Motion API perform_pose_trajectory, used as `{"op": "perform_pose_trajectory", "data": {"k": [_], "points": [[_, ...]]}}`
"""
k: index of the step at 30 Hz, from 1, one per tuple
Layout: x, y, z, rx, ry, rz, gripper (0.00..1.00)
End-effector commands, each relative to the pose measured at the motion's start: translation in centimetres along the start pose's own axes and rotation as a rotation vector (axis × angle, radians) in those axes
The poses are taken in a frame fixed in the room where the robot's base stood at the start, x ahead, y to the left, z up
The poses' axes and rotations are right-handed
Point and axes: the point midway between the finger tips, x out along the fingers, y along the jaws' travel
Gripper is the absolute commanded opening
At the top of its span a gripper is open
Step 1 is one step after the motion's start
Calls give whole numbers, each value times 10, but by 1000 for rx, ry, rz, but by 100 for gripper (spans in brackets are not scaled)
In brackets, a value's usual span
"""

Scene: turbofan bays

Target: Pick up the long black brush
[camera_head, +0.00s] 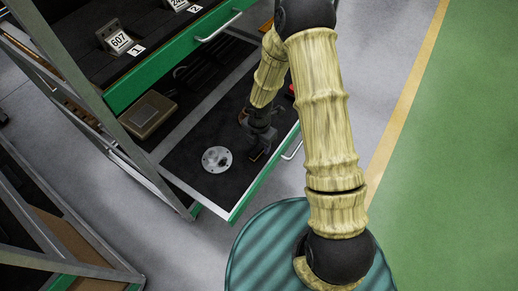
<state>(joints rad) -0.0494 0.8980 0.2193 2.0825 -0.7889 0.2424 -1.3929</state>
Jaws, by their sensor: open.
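My gripper (259,144) is at the end of my arm, low over the black floor of a pulled-out drawer (189,165). Its fingers point down and are open. A small tan-edged dark piece shows right at the fingertips. It may be part of the long black brush, but it is too small and too covered by my gripper to tell. I cannot make out the brush clearly anywhere else. I cannot tell whether the fingers touch anything.
A round silver flange (217,159) lies in the drawer, left of my gripper. A red object (291,90) is partly hidden behind my arm. A green-fronted drawer (178,57) is above. Open floor lies to the right.

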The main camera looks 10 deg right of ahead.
Motion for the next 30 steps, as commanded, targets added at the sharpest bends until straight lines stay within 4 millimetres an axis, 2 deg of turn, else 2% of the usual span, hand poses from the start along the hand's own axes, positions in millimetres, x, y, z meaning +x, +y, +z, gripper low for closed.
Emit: {"op": "perform_pose_trajectory", "data": {"k": [3, 6, 22, 23, 27, 30], "points": [[19, 0, -2, -1, 1, -2, 51], [27, 0, -1, 1, 0, -1, 51], [28, 0, -1, 1, 0, 0, 51], [28, 0, -1, 1, 0, 0, 47], [28, 0, -1, 1, 0, 0, 20], [28, 0, -1, 1, 0, 0, 3]]}}
